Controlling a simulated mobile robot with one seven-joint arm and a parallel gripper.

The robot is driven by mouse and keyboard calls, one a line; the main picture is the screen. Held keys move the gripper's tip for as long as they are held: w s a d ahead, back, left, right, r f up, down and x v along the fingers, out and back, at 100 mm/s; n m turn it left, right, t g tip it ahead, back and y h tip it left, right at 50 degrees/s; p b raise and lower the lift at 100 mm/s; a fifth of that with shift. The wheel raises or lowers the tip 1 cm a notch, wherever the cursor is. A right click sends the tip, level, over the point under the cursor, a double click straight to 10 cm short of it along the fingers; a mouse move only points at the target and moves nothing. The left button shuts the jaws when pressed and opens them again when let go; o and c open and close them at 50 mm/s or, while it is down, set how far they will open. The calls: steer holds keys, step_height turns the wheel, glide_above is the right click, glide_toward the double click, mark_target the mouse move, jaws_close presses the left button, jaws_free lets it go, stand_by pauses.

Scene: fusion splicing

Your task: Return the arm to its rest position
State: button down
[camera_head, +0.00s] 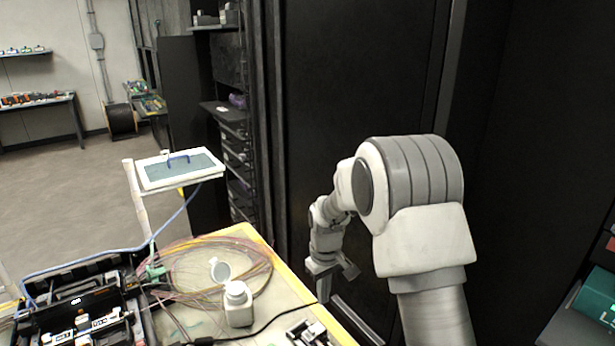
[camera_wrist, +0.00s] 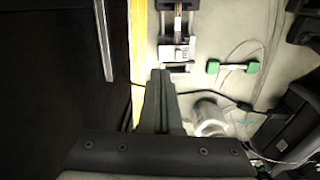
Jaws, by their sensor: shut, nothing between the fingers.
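My arm (camera_head: 415,190) rises at the right of the head view and bends over to the left. My gripper (camera_head: 323,290) hangs down beside the yellow edge of the worktable (camera_head: 255,240), close to the dark cabinet. In the wrist view my gripper (camera_wrist: 158,80) has its fingers together with nothing between them. It points along the yellow table edge and holds none of the things on the table.
A white bottle (camera_head: 238,304) with its lid open stands on the table, near looped fibres. A black case (camera_head: 75,305) lies at the left. A dark cabinet door (camera_head: 350,110) stands close behind my arm. A small device (camera_wrist: 175,40) and a green-ended piece (camera_wrist: 232,67) show in the wrist view.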

steer(key=s+d+r+m+t, duration=0.1)
steer(key=s+d+r+m, duration=0.15)
steer(key=s+r, duration=0.45)
steer(key=s+d+r+m+t, duration=0.1)
steer(key=s+d+r, duration=0.2)
steer(key=r, duration=0.8)
steer(key=s+d+r+m+t, duration=0.1)
steer(key=s+d+r, duration=0.1)
steer(key=s, duration=0.7)
steer(key=s+d+r+m+t, duration=0.2)
steer(key=s+r, duration=0.2)
steer(key=s, duration=0.5)
steer(key=shift+s, duration=0.3)
steer(key=shift+a, duration=0.2)
